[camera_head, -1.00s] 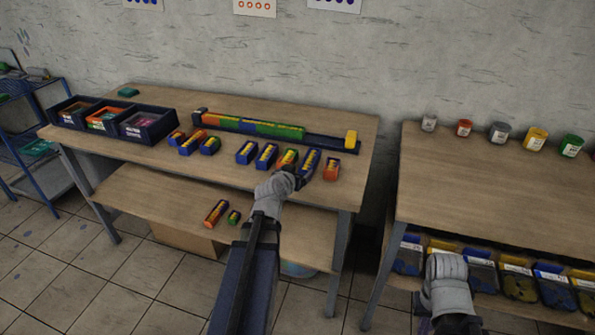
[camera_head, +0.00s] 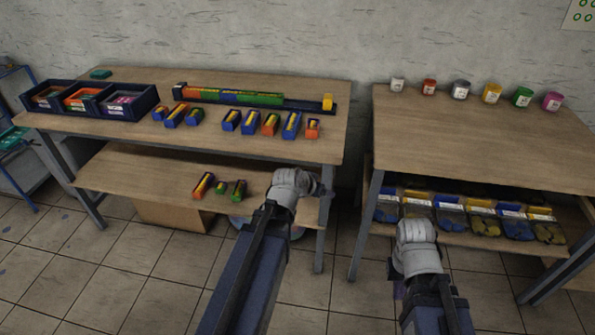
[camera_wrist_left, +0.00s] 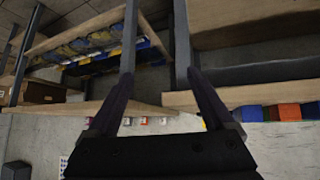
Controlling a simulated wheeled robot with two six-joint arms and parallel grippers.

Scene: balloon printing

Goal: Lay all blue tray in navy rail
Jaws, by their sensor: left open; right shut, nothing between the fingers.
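The navy rail (camera_head: 302,104) lies along the back of the left table. Orange, blue and green pieces fill much of its length, and a yellow block (camera_head: 327,102) stands at its right end. Blue trays (camera_head: 231,121) (camera_head: 250,122) (camera_head: 291,125) lie on the table in front of the rail, with more small blue pieces farther left. My left gripper (camera_wrist_left: 163,112) is open and empty; in the head view it is near the table's front right, its fingers hardly visible. My right gripper (camera_head: 398,290) is shut and empty, low before the right table.
Orange (camera_head: 313,128) and green-orange (camera_head: 270,124) trays lie among the blue ones. A three-part bin (camera_head: 140,106) stands at the left. Several pieces lie on the lower shelf (camera_head: 130,178). Paint pots line the right table (camera_head: 470,130); bare wood lies before them.

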